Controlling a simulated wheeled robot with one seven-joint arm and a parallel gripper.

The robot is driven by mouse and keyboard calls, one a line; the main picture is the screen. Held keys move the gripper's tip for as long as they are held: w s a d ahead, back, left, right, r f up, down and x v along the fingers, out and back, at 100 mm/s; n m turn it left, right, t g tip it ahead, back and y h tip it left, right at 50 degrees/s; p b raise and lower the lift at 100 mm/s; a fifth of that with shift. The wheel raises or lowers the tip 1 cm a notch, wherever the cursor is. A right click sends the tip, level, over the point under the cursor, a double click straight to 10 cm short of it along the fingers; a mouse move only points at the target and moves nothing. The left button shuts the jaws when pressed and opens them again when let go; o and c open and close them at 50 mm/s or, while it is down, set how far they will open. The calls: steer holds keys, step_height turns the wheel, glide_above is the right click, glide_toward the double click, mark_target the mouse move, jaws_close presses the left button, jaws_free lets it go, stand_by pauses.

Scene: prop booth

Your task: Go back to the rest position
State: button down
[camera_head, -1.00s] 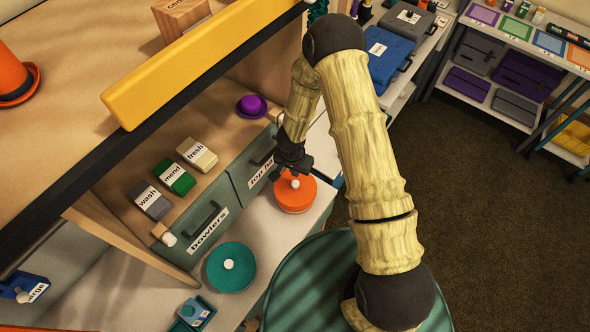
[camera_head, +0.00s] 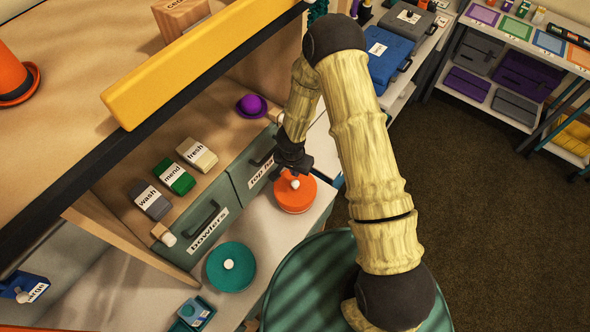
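My gripper (camera_head: 294,172) is at the end of my arm, just above an orange round lidded box (camera_head: 293,194) with a pale knob. The box stands on the white lower surface in front of the drawer labelled "top ha…" (camera_head: 260,170). The fingers are small and dark here and partly overlap the knob, so I cannot tell whether they touch it or are open or shut. The arm bends up and over from the lower right.
A teal round box (camera_head: 231,267) stands left of the orange one, below the drawer labelled "bowlers" (camera_head: 207,222). A yellow beam (camera_head: 200,60) crosses above. Open brown floor (camera_head: 480,220) lies at right.

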mark_target(296, 183)
steer(key=shift+f+b, duration=1.9)
steer(key=shift+f, duration=0.85)
